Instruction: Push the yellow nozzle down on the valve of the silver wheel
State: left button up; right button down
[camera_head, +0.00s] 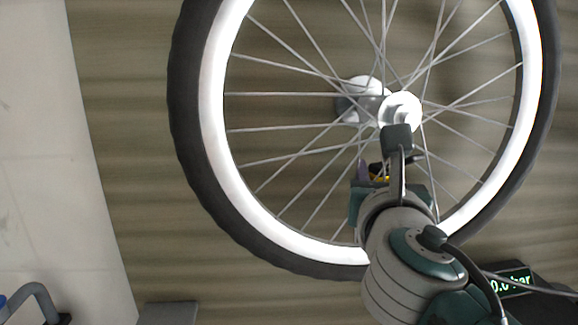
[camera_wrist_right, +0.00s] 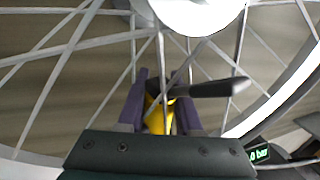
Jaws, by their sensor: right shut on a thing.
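The silver wheel (camera_head: 214,85) fills the middle of the head view, with a black tyre, a pale rim, thin spokes and a silver hub. My right gripper (camera_head: 372,172) is among the lower spokes, inside the rim and below the hub. It is shut on the yellow nozzle (camera_wrist_right: 157,117), which sits between its purple fingers in the right wrist view. A black lever (camera_wrist_right: 208,88) sticks out from the nozzle to the right. The valve cannot be made out; my arm and gripper cover part of the lower rim. My left gripper is not in view.
A dark pump gauge with a green display reading in bar (camera_head: 512,282) stands at the lower right, with a hose or cable near it. A grey box edge (camera_head: 168,313) and a bent grey tube (camera_head: 40,295) show at the lower left. Spokes surround the right gripper closely.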

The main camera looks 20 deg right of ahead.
jog(key=shift+f, duration=0.1)
dwell(0.3)
jog(key=shift+f+b, duration=0.45)
jog(key=shift+f, duration=0.2)
dwell(0.8)
dwell(0.3)
jog(key=shift+c, duration=2)
grip_release()
